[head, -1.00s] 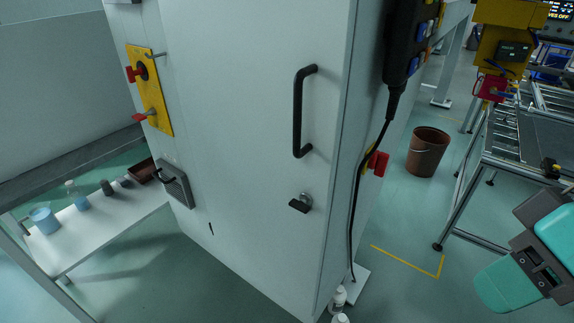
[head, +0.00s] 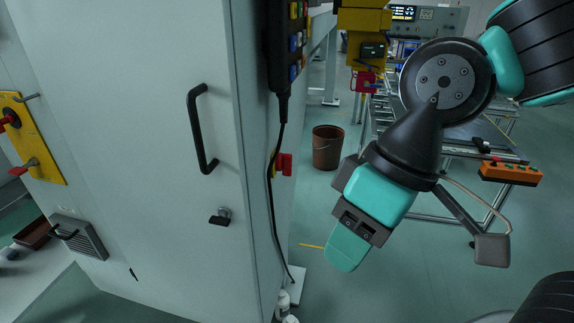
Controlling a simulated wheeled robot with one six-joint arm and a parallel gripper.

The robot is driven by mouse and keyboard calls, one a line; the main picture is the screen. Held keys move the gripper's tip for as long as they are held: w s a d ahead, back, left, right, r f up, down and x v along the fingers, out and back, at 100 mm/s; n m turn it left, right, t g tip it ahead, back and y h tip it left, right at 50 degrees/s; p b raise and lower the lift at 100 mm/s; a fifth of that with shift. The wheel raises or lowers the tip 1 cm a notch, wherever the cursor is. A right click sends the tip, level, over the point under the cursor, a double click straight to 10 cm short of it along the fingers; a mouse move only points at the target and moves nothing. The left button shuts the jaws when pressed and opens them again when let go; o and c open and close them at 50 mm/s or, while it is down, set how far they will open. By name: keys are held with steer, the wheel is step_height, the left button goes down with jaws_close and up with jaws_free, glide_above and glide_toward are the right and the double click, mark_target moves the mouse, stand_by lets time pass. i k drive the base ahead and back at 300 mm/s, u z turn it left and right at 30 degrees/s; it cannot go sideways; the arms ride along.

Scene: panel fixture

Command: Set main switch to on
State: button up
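A yellow plate (head: 38,140) is on the cabinet's left face at the left edge of the head view. It carries a red rotary knob (head: 10,120), partly cut off by the frame, and a red lever (head: 24,167) below. Another red switch handle (head: 283,164) sticks out from the cabinet's right side, partly behind a black cable. I cannot tell which is the main switch, or any switch's setting. My gripper (head: 345,250) hangs in the air right of the cabinet, pointing down-left, apart from all of these. Its finger gap is not visible.
The grey cabinet (head: 150,110) has a black bar handle (head: 200,130) and a small latch (head: 220,216). A button pendant (head: 290,40) hangs at its right edge. A brown bucket (head: 327,147) and a metal-framed table (head: 480,150) stand beyond. Floor between cabinet and table is partly clear.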

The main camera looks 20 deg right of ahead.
mark_target(283, 161)
steer(key=k, duration=0.5)
steer(key=z, duration=1.9)
steer(key=i, duration=1.35)
steer(key=u, duration=2.15)
